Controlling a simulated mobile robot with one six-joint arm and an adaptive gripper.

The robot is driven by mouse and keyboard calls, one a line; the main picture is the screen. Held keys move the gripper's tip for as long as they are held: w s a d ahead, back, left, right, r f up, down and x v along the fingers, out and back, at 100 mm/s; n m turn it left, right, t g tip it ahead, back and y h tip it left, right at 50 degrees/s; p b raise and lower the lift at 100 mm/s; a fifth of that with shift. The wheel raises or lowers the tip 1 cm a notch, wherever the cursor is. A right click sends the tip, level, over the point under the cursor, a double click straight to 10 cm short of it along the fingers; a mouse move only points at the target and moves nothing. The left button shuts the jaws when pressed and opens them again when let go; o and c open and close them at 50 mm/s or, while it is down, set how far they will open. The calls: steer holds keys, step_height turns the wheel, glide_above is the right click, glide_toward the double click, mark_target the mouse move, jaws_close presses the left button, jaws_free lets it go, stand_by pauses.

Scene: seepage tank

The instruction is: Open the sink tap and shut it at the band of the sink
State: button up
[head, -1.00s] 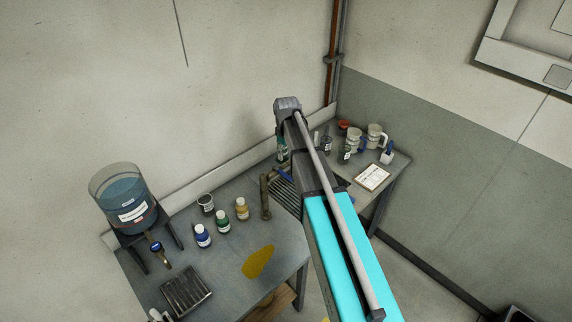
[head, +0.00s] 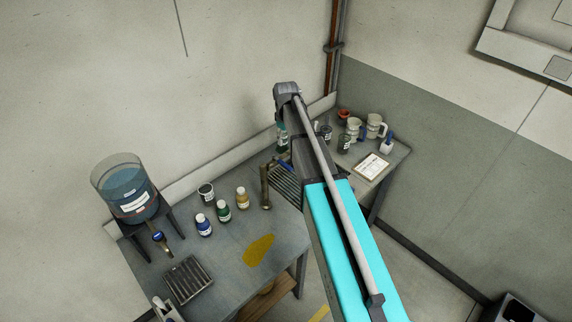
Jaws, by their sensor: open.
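A brown upright pipe (head: 265,187), which looks like the sink tap, stands at the back of the bench. Beside it is a dark barred piece (head: 286,182), perhaps the sink's grate, partly covered by my arm. A small blue part shows by it; I cannot tell if it is a handle or the band. No water is visible there. My turquoise arm crosses the middle of the head view and hides part of this area. My gripper is not in view.
A clear tank of blue liquid (head: 132,189) stands at left with a blue-handled outlet (head: 158,237). Small bottles (head: 222,211), a slotted tray (head: 188,279) and a yellow spill (head: 259,250) are on the bench (head: 225,265). Mugs (head: 375,126) and a paper sheet (head: 372,167) sit at back right.

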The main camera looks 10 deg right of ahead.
mark_target(286, 165)
steer(key=shift+f+b, duration=6.25)
steer(key=shift+f, duration=0.25)
jaws_close()
